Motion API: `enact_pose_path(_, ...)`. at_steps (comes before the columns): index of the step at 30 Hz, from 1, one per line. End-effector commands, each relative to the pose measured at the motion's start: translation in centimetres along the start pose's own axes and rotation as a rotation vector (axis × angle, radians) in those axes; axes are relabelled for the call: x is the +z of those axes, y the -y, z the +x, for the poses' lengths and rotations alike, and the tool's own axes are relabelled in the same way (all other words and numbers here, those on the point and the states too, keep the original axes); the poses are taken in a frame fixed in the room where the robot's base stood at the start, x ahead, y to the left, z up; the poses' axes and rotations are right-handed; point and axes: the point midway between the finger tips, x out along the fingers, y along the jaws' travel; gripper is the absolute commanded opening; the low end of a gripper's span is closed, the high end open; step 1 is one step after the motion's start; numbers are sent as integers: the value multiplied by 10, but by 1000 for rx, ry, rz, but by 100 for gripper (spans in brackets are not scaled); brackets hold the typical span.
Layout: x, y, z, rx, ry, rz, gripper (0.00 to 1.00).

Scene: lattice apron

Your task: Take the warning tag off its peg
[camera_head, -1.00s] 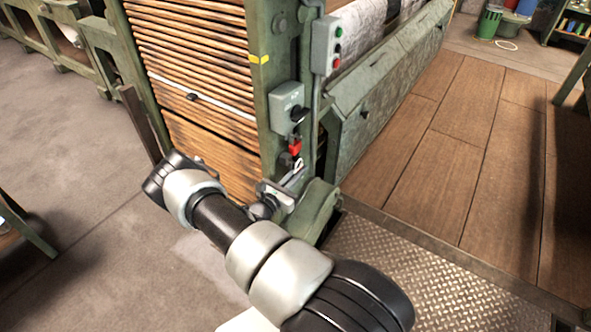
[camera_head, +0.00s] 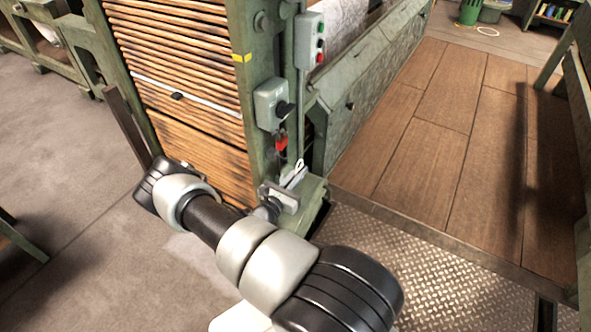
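A small red piece (camera_head: 281,143), perhaps the warning tag or a lock, hangs on the green machine post just below a grey switch box (camera_head: 271,105). It is too small to read, and I cannot make out a peg. My gripper (camera_head: 294,180) is just below and right of it, close to the post, apart from the red piece in the picture. A small pale loop-like shape (camera_head: 299,166) shows at the fingertips. I cannot tell whether it is a tag in the grip or part of the gripper.
The green machine post (camera_head: 246,90) stands beside wooden slats (camera_head: 180,60). A grey button box (camera_head: 309,42) is fixed higher up on the right. A diamond-plate step (camera_head: 420,265) and wooden floor boards (camera_head: 420,150) lie right. Open concrete floor (camera_head: 70,190) lies left.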

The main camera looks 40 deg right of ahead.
Motion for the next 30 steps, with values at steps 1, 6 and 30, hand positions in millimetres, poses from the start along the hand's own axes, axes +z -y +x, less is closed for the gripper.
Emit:
enact_pose_path(1,1,3,0,0,0,-2,0)
enact_pose_path(6,1,11,0,0,0,-2,0)
enact_pose_path(30,0,31,0,0,1,0,0)
